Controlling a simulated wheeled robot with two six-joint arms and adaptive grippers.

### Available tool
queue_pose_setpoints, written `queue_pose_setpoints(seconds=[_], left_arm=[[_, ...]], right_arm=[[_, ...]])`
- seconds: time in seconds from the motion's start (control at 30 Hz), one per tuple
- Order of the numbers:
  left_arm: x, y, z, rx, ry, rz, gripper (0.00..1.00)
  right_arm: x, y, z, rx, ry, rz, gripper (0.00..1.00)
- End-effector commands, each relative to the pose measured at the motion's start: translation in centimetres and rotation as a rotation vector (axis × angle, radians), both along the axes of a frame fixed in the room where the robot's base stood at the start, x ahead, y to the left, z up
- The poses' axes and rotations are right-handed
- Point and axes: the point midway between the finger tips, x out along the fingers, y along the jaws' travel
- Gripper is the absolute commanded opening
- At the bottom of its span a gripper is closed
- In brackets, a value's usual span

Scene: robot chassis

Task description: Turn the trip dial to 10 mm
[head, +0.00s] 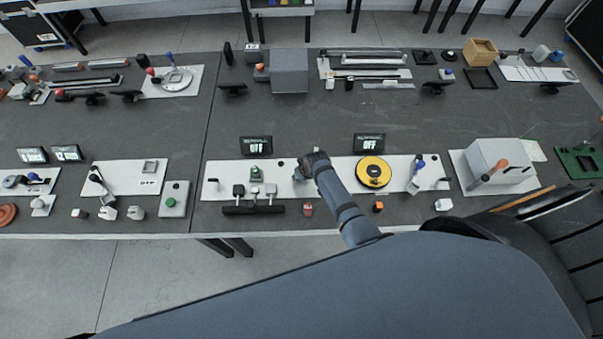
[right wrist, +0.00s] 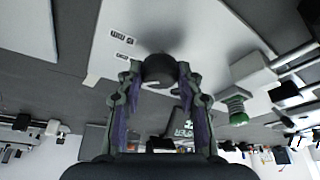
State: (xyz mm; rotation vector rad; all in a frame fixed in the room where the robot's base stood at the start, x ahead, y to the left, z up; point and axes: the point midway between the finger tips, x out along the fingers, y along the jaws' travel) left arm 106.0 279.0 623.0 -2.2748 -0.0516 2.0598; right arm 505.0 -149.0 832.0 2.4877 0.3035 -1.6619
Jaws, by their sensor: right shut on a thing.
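In the right wrist view a dark round knob (right wrist: 159,69), which looks like the trip dial, sits on a pale panel (right wrist: 205,40) between my fingertips. My right gripper (right wrist: 160,80) is shut on it, one finger on each side. I cannot read any mark or setting on the dial. In the head view my right gripper (head: 308,164) reaches down over the middle of the long white panel (head: 225,172) and hides the dial. Two black displays, left (head: 256,146) and right (head: 369,144), stand behind the panel and both read OFF. My left gripper is not in view.
A yellow disc (head: 373,172) lies on the panel right of my gripper. A green block (head: 256,174) and several grey-topped plugs in a black strip (head: 252,210) are to its left. A grey box (head: 497,162) stands further right.

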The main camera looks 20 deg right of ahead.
Motion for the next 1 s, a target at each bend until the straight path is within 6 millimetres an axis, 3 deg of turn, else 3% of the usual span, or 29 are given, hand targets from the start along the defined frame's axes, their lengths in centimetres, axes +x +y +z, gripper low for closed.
queue_pose_setpoints(seconds=[0.03,0.2,0.57,1.0], left_arm=[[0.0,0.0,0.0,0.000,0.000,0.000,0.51],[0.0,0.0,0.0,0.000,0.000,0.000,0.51],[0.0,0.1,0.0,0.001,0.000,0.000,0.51],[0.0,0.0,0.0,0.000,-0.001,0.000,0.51]], right_arm=[[0.0,0.0,0.0,0.001,0.001,0.000,0.40],[0.0,0.0,0.0,0.001,0.001,0.000,0.59],[-0.2,0.0,0.6,0.001,-0.001,0.001,0.59],[-3.6,-0.9,8.7,0.000,-0.001,0.000,0.59]])
